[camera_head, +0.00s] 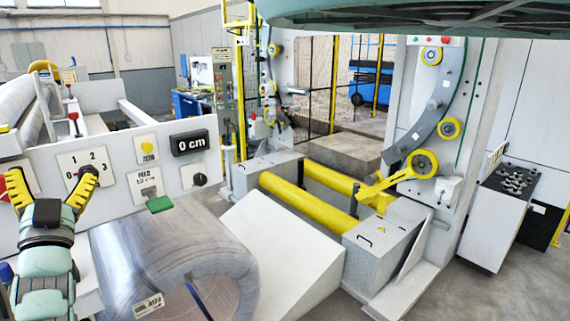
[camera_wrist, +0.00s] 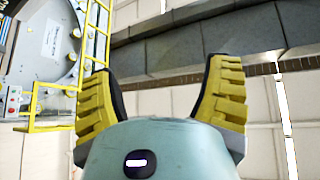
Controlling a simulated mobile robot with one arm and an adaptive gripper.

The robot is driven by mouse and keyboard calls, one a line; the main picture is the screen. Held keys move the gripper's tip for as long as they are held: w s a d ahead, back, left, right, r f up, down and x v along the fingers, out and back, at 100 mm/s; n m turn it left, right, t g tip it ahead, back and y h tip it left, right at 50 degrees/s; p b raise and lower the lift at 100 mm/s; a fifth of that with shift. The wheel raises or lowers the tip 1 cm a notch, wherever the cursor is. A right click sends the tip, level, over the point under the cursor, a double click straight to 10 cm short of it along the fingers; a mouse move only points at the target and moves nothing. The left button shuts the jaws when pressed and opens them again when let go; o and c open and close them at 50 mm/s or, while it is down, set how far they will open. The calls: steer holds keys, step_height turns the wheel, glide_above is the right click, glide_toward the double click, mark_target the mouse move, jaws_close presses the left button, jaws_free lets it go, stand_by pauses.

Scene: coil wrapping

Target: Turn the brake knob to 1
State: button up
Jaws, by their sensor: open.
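A white dial plate (camera_head: 101,157) marked 0, 1, 2 and 3 is on the grey control panel at the left of the head view. The knob on it is mostly hidden behind one yellow finger of my gripper, so I cannot tell its setting. My gripper (camera_head: 53,186) is open, fingers pointing up, in front of the panel. One finger overlaps the dial plate in the picture; whether it touches the knob I cannot tell. In the wrist view my gripper (camera_wrist: 165,72) shows nothing between its fingers.
The panel also bears a "0 cm" display (camera_head: 190,143), a yellow ZERO button (camera_head: 147,147), a FEED plate (camera_head: 149,183) and a black knob (camera_head: 200,179). A wrapped coil (camera_head: 165,255) lies below. Yellow rollers (camera_head: 305,205) are further right.

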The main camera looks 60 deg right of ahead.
steer(key=shift+w+d+f+n+g+y+b, duration=1)
steer(key=shift+w+d+f+g+y+b, duration=0.7)
steer(key=shift+d+f+y+b, duration=1.7)
steer(key=shift+y, duration=0.3)
steer(key=shift+w+a+f+p+x, duration=0.1)
steer(key=shift+a+f+p+x, duration=0.15)
steer(key=shift+p+x, duration=1.7)
steer(key=shift+w+a+f+p+x, duration=0.25)
steer(key=shift+p+x, duration=0.5)
steer(key=shift+x, duration=2.3)
steer(key=shift+s+a+f+p+x, duration=0.15)
steer(key=shift+f+p+x, duration=0.2)
steer(key=shift+p+x, duration=1.6)
steer(key=shift+w+d+b, duration=0.2)
steer(key=shift+w+b, duration=0.4)
steer(key=shift+c, duration=0.3)
steer(key=c, duration=1.2)
steer(key=shift+o, duration=0.2)
